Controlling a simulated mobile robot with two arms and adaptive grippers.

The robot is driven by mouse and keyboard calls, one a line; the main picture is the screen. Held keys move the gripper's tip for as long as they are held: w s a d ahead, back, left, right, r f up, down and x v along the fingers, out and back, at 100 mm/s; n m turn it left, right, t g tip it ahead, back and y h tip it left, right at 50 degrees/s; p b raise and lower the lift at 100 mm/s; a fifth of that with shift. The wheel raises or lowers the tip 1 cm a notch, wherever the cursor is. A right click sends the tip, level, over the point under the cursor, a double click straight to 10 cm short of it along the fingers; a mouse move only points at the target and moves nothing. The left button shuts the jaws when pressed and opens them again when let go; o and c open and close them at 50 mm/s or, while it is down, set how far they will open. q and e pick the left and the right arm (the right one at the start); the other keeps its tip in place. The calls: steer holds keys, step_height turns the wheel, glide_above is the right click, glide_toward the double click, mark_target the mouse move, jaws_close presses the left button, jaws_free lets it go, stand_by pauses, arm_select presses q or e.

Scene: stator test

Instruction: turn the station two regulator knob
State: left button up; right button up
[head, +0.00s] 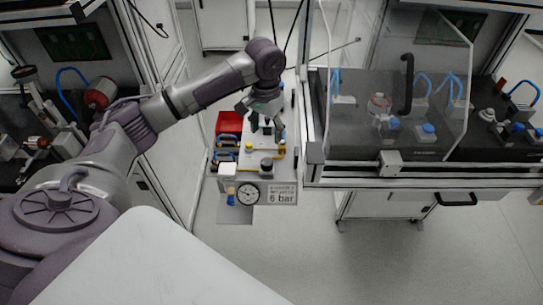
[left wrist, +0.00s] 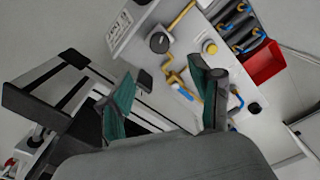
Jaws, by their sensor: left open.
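The station two panel is a narrow white unit (head: 258,140) in the middle of the head view. A round black knob (head: 267,163), which looks like the regulator knob, stands near its front end. The knob also shows in the left wrist view (left wrist: 158,42), beyond and between the finger tips. My left gripper (head: 267,126) is over the panel, behind the knob in the head view. In the left wrist view its two teal-padded fingers (left wrist: 163,72) are spread apart with nothing between them. The gripper and knob are apart. My right gripper is out of view.
A round gauge (head: 248,194) and a "6 bar" sign (head: 282,194) are on the panel's front. A yellow knob (left wrist: 209,47) and yellow pipes lie near the black knob. A red bin (head: 229,122) is at the panel's left. A clear-walled enclosure (head: 390,80) stands close on the right.

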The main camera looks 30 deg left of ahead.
arm_select(q)
glide_above(267, 162)
step_height(267, 162, down, 6)
steer(key=shift+s+r, duration=0.1)
steer(key=shift+r, duration=0.15)
step_height(267, 162, down, 7)
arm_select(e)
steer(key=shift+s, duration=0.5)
arm_select(q)
steer(key=c, duration=1.1)
steer(key=shift+r, duration=0.1)
steer(key=shift+c, duration=0.2)
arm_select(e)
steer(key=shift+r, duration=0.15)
